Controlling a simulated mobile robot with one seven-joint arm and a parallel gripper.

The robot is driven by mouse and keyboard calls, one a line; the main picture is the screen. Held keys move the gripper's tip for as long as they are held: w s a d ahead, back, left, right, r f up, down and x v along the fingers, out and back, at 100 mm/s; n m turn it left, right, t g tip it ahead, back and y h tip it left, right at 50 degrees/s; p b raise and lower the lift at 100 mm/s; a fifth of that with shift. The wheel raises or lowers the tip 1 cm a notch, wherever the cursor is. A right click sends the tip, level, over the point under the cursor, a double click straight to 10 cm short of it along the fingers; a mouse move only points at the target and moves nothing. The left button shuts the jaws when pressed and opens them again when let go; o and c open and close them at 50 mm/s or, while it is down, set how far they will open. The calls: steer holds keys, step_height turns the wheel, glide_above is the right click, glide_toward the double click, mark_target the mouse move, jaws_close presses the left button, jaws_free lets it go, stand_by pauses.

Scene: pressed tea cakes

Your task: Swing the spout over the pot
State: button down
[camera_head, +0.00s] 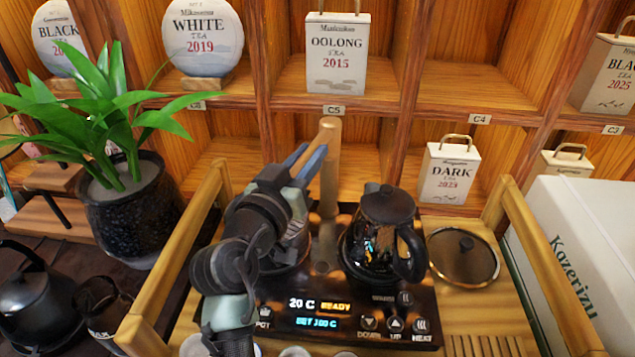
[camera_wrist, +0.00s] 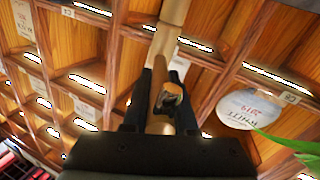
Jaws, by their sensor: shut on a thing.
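The spout (camera_head: 329,185) is a tan, wood-coloured post with an arm at its top, standing at the back of the black tea stove (camera_head: 350,320). My gripper (camera_head: 312,160) is at its upper part, left of the post. In the wrist view the tan spout (camera_wrist: 173,15) runs between the dark fingers of my gripper (camera_wrist: 160,85), which are shut on it. A dark glass pot with a lid (camera_head: 385,235) stands on the right of the stove, to the right of the post. My arm hides most of the stove's left plate, and I cannot tell what stands there.
A round glass lid (camera_head: 463,258) lies on the wooden tray right of the stove. Wooden tray rails (camera_head: 545,270) rise on both sides. A potted plant (camera_head: 125,200) stands at left, a white box (camera_head: 580,245) at right. Shelves with tea packages (camera_head: 337,55) are behind.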

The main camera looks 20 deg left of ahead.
steer(key=shift+w+a+m+g+h+b, duration=0.15)
steer(key=shift+a+m+g+h+b, duration=0.1)
steer(key=shift+a+m+h+b, duration=0.9)
steer(key=shift+w+a+m+g+h+b, duration=0.1)
steer(key=shift+a+m+g+h+b, duration=0.4)
steer(key=shift+h+b, duration=1.05)
steer(key=shift+w+a+m+g+h+b, duration=0.15)
steer(key=shift+a+m+h+b, duration=0.4)
steer(key=shift+m+h+b, duration=0.8)
steer(key=shift+h, duration=0.25)
steer(key=shift+f, duration=0.1)
steer(key=c, duration=0.7)
jaws_free()
steer(key=v, duration=1.3)
steer(key=shift+p, duration=0.35)
